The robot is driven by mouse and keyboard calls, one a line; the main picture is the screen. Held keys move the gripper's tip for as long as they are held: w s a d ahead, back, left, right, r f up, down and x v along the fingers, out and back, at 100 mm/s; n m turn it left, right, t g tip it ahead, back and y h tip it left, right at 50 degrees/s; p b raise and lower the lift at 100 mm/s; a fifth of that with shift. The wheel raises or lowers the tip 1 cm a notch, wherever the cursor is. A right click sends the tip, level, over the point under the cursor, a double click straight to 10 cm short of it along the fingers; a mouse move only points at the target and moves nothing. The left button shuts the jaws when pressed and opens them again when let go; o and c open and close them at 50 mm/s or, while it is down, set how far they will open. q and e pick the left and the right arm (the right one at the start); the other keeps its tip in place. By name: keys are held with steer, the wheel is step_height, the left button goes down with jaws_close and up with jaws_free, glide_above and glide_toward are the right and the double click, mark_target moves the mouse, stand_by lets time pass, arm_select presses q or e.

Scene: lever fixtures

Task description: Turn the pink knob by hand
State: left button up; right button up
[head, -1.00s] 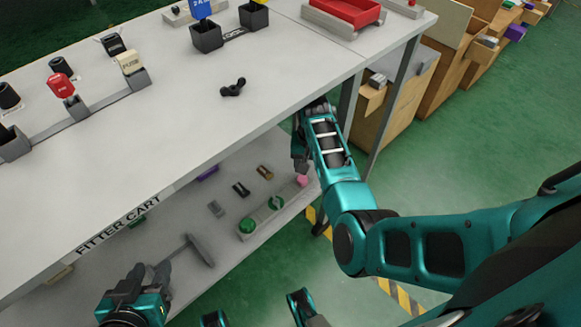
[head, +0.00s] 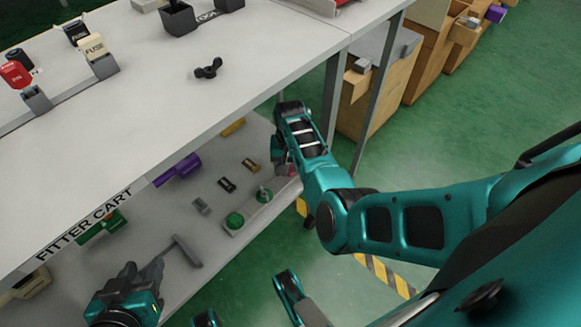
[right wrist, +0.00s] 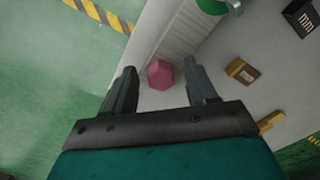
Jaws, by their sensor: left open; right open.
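The pink knob (right wrist: 160,74) is a small faceted piece at the end of a pale ribbed strip on the cart's lower shelf. In the right wrist view it lies between and just beyond the open fingers of my right gripper (right wrist: 160,86), with no contact visible. In the head view the knob (head: 291,170) is mostly hidden by my right gripper (head: 279,158), which reaches under the cart top. My left gripper (head: 143,276) is at the lower left, near the shelf's front, beside a grey T-shaped piece (head: 182,253); it is open and seems to hold nothing.
The cart's white top (head: 150,140) overhangs the shelf, and a metal leg (head: 333,100) stands near my right arm. On the shelf are green knobs (head: 235,220), a purple piece (head: 178,170) and small brown and black blocks (head: 250,165).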

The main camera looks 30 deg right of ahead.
steer(key=c, duration=1.1)
arm_select(q)
steer(key=shift+a, duration=0.15)
arm_select(e)
steer(key=shift+o, duration=0.2)
arm_select(q)
steer(key=shift+r, duration=0.15)
arm_select(e)
steer(key=shift+r+m+p, duration=0.15)
steer(key=shift+m+p, duration=0.4)
steer(key=shift+m, duration=0.15)
steer(key=m+p, duration=0.1)
steer(key=m, duration=0.3)
steer(key=shift+w+a+p, duration=0.15)
steer(key=shift+p, duration=0.2)
steer(key=m, duration=0.3)
steer(key=shift+w, duration=0.1)
steer(key=m, duration=0.3)
steer(key=shift+w+m+p, duration=0.1)
steer(key=shift+m+p, duration=0.2)
arm_select(q)
steer(key=shift+s+a+r, duration=0.2)
steer(key=shift+a+r, duration=0.25)
steer(key=shift+r, duration=0.05)
arm_select(e)
steer(key=m, duration=0.6)
steer(key=shift+w, duration=0.15)
